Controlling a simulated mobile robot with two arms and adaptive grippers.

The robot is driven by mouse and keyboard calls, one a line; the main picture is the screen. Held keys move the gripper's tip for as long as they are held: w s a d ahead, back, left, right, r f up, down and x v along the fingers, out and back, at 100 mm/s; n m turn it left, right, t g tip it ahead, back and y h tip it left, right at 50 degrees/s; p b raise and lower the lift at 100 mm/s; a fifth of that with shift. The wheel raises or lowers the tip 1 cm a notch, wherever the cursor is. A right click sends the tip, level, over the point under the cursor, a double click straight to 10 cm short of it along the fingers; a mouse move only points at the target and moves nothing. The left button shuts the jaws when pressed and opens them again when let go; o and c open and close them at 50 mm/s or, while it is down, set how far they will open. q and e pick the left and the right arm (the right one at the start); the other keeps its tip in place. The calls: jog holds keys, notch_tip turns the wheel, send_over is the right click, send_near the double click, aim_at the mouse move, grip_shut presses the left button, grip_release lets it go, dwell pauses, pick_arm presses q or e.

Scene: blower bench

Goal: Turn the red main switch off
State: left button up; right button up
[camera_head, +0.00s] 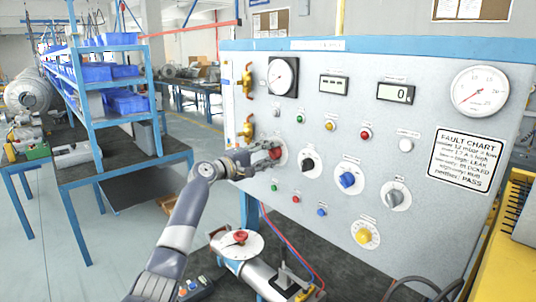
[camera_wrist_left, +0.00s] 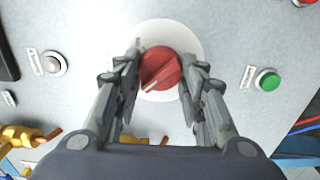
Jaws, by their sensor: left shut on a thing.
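The red main switch (camera_wrist_left: 160,70) is a round red knob on a white disc (camera_wrist_left: 190,32) on the grey panel. In the left wrist view it sits between the two fingers of my left gripper (camera_wrist_left: 160,75), which are shut on it. A light line on the knob points to the lower left in that view. In the head view my left gripper (camera_head: 262,158) reaches the panel from the left, and the red switch (camera_head: 279,153) is partly hidden behind the fingers. My right gripper is not in view.
The panel (camera_head: 320,130) also carries a black knob (camera_head: 308,164), a blue knob (camera_head: 347,180), gauges, displays and small buttons. Brass valves (camera_head: 246,128) stick out at its left edge. A blower (camera_head: 240,244) with a red knob stands on the bench below.

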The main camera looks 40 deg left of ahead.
pick_arm(q)
jog(key=o, duration=1.1)
jog(key=shift+a, duration=0.1)
jog(key=shift+c, duration=0.2)
jog(key=s+a, duration=0.1)
jog(key=s, duration=1.1)
jog(key=shift+f, duration=0.1)
